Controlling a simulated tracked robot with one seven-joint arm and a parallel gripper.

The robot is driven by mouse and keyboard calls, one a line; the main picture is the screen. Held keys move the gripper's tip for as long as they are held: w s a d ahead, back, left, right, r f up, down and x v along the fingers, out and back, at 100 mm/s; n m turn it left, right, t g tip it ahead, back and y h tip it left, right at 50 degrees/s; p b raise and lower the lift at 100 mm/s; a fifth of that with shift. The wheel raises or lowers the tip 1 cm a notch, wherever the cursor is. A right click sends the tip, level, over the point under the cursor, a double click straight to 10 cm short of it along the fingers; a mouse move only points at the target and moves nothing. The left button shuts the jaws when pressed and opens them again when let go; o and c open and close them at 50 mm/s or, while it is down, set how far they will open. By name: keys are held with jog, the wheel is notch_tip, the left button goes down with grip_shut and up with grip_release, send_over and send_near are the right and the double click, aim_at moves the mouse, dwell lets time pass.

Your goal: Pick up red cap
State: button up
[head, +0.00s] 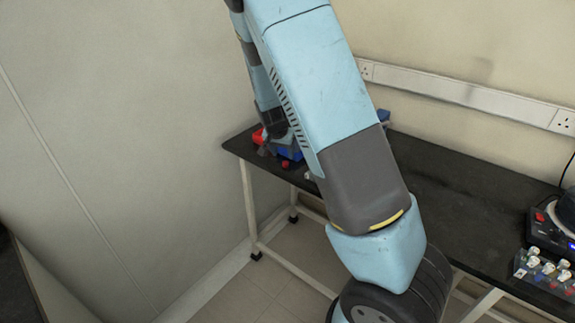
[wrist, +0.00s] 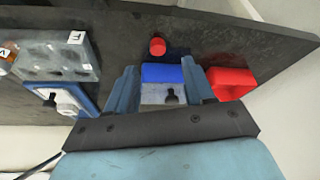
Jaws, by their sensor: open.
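A small round red cap (wrist: 158,46) stands on the black table in the wrist view, just beyond my fingertips and near the middle between them. My gripper (wrist: 159,65) is open, with its two blue-grey fingers apart. Between the fingers shows a blue-topped grey-white piece with a black knob (wrist: 162,73); I cannot tell whether a finger touches it. In the head view my arm hides most of this area. A small red spot (head: 285,164) near the table's left end may be the cap.
A larger red block (wrist: 231,82) lies just right of the right finger. A grey rack with a letter tag (wrist: 60,62) and a blue-framed white piece (wrist: 62,101) lie left. The head view shows the black table (head: 470,180) and a rack with several knobs (head: 548,270).

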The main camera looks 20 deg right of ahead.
aim_at(285, 163)
jog(key=shift+x, duration=2.75)
jog(key=shift+s, duration=0.2)
grip_shut()
